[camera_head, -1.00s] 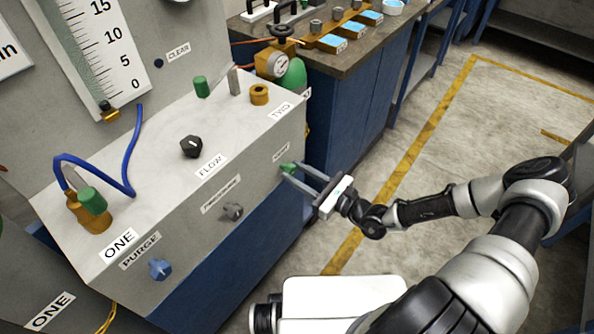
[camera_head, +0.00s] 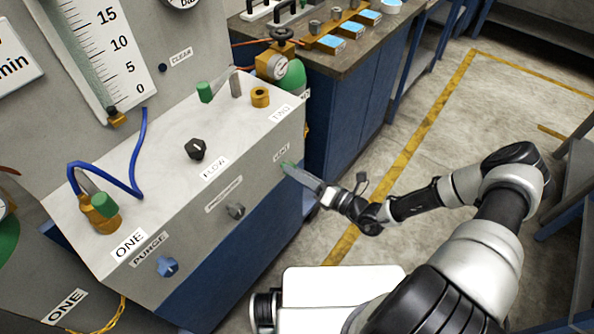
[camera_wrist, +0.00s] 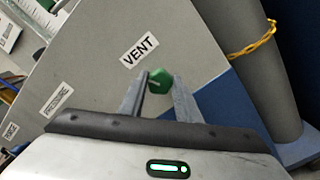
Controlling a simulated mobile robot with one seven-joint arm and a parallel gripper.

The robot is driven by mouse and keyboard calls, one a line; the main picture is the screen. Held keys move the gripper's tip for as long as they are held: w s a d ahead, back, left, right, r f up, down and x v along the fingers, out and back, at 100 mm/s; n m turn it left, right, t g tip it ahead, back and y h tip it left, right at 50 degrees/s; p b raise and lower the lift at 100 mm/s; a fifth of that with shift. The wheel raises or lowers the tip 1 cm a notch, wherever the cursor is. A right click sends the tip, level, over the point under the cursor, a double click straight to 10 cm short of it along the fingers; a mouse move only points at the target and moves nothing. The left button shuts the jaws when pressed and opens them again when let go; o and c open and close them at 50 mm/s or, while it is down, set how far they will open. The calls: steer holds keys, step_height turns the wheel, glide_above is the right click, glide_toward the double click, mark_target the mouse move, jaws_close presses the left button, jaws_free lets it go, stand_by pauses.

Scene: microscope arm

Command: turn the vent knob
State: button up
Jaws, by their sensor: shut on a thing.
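The vent knob (camera_wrist: 159,81) is a small green knob on the panel's front face, below the label reading VENT (camera_wrist: 139,49). In the head view the knob (camera_head: 287,164) shows only as a bit of green at the fingertips. My gripper (camera_wrist: 160,84) is shut on it, with one finger on each side in the wrist view. In the head view my gripper (camera_head: 291,168) reaches the panel from the right, its fingers seen nearly edge-on. The fingers hide part of the knob.
The grey panel box (camera_head: 190,190) also carries a blue purge knob (camera_head: 167,266), a grey knob (camera_head: 235,211) and a black flow knob (camera_head: 195,149). A yellow-tied grey cylinder (camera_wrist: 262,70) stands right of the panel in the wrist view. The floor (camera_head: 450,130) at right is clear.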

steer(key=m, duration=0.5)
steer(key=shift+f, duration=0.1)
stand_by(0.6)
steer(key=o, duration=1.1)
steer(key=shift+c, duration=0.2)
steer(key=v, duration=1.7)
steer(key=shift+d+p, duration=0.2)
steer(key=shift+p, duration=0.2)
steer(key=shift+s, duration=0.15)
